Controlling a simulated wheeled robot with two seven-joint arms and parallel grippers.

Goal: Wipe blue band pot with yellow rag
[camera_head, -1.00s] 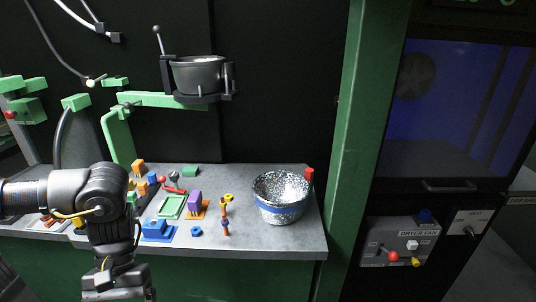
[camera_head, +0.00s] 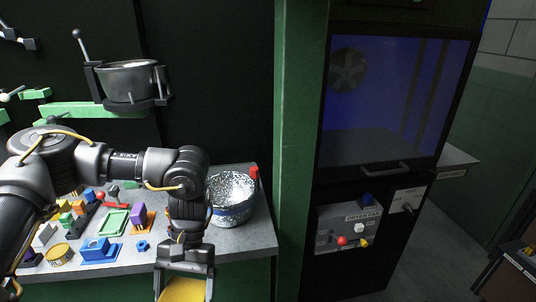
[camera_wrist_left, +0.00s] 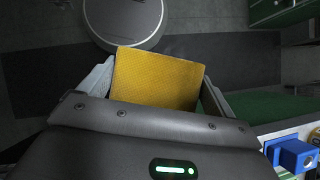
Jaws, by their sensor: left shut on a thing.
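The blue band pot (camera_head: 232,196) stands on the bench at its right end. It is speckled silver with a blue band, and my left arm covers part of its left side. My left gripper (camera_head: 184,284) is in front of the bench's front edge, below and left of the pot. It is shut on the yellow rag (camera_wrist_left: 158,78), a flat yellow square between the fingers in the left wrist view. The rag also shows at the bottom of the head view (camera_head: 184,291). The gripper and rag are apart from the pot. My right gripper is not in view.
A red piece (camera_head: 255,172) is by the pot's rim. A green tray (camera_head: 114,222), a purple block (camera_head: 138,215) and a blue block (camera_head: 97,249) crowd the bench left of my arm. A dark pot (camera_head: 130,82) hangs above. A green post (camera_head: 296,150) stands right of the bench.

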